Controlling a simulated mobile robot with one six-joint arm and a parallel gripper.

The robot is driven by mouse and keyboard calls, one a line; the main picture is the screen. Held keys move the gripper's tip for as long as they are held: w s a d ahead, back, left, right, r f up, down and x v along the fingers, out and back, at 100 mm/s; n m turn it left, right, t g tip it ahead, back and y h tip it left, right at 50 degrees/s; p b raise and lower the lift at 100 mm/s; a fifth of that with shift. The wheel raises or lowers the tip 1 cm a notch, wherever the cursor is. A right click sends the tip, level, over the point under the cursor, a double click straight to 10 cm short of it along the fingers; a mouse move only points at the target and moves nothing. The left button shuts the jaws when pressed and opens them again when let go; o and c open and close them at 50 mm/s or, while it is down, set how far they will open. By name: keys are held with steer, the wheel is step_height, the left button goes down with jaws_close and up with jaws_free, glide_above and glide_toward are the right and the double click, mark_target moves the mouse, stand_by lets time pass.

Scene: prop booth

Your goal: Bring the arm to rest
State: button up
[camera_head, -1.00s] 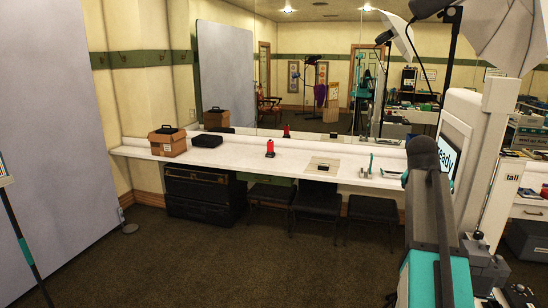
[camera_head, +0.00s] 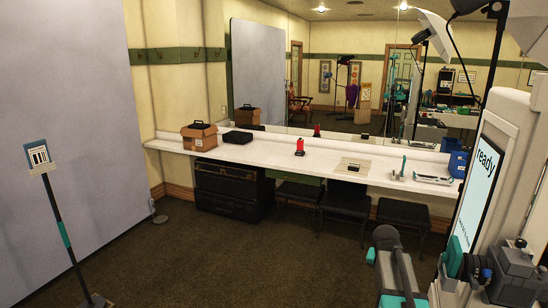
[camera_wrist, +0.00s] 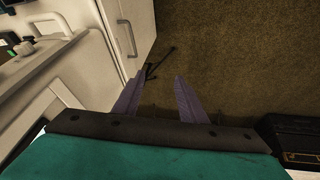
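In the wrist view, my gripper (camera_wrist: 157,84) is open, with its two purple fingers apart and nothing between them. It hangs over brown carpet, close to a white cabinet (camera_wrist: 128,22) on the left. In the head view, the lower part of my arm shows at the bottom right, in front of the carpet and below the counter. The gripper's fingers do not show in that view.
A white counter (camera_head: 325,168) runs along the mirror, with a cardboard box (camera_head: 199,136), a black case (camera_head: 238,137) and a red bottle (camera_head: 300,147) on it. Dark chairs (camera_head: 403,214) and a black trunk (camera_head: 228,185) stand below. A labelled stand (camera_head: 58,210) is at left. The carpet (camera_head: 230,265) in the middle is clear.

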steer(key=s+a+f+n+g+y+b, duration=0.1)
steer(key=s+a+f, duration=0.35)
steer(key=f, duration=0.45)
steer(key=s+a+f+n+g+b, duration=0.1)
steer(key=s+a+f+g, duration=0.1)
steer(key=s+a+f, duration=0.5)
steer(key=s+a+f+n+g+y+b, duration=0.1)
steer(key=s+f, duration=0.3)
steer(key=f, duration=0.8)
steer(key=s+a+f+n+g+b, duration=0.1)
steer(key=s+a+f, duration=0.2)
steer(key=s+f, duration=0.2)
steer(key=s+a+f+n+g+y+b, duration=0.1)
steer(key=s+a+f, duration=0.2)
steer(key=s, duration=0.9)
steer(key=s+a+f+n+g+b, duration=0.1)
steer(key=s+a+f+g, duration=0.1)
steer(key=s+f, duration=0.7)
steer(key=shift+s+a+n+y, duration=0.3)
steer(key=shift+a+y, duration=0.1)
steer(key=shift+a, duration=0.45)
